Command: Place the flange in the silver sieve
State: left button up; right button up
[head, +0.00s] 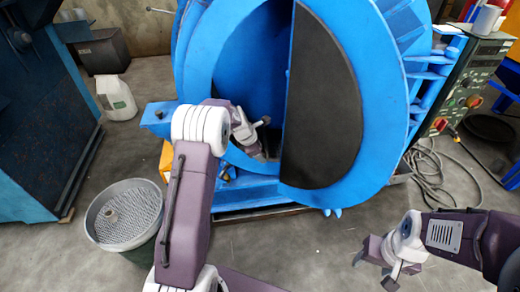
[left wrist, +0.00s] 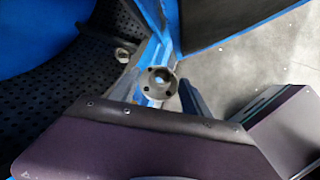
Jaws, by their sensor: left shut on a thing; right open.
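My left arm reaches into the opening of the blue drum blaster (head: 235,50). My left gripper (head: 262,152) is at the lower part of the opening, small and partly hidden in the head view. In the left wrist view a round metal flange (left wrist: 160,84) with bolt holes sits at the gripper, which is shut on it. The silver sieve (head: 96,236), a round perforated pan, stands on a dark bin at the lower left, apart from the gripper. My right gripper (head: 373,271) is open and empty at the lower right.
Another small metal part (left wrist: 122,55) lies on the drum's dark perforated lining. The drum's dark-faced door (head: 322,105) stands close right of my left gripper. A control panel (head: 475,85) and cables (head: 430,165) are at right. A white jug (head: 117,98) stands at left.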

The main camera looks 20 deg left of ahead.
aim_at(136, 216)
jog(key=k+l, duration=0.35)
jog(key=i+j+u, duration=0.2)
jog(key=u, duration=0.2)
jog(key=i+j+u, duration=0.2)
jog(key=j+u, duration=0.15)
jog(key=i+j+u, duration=0.2)
jog(key=u, duration=0.2)
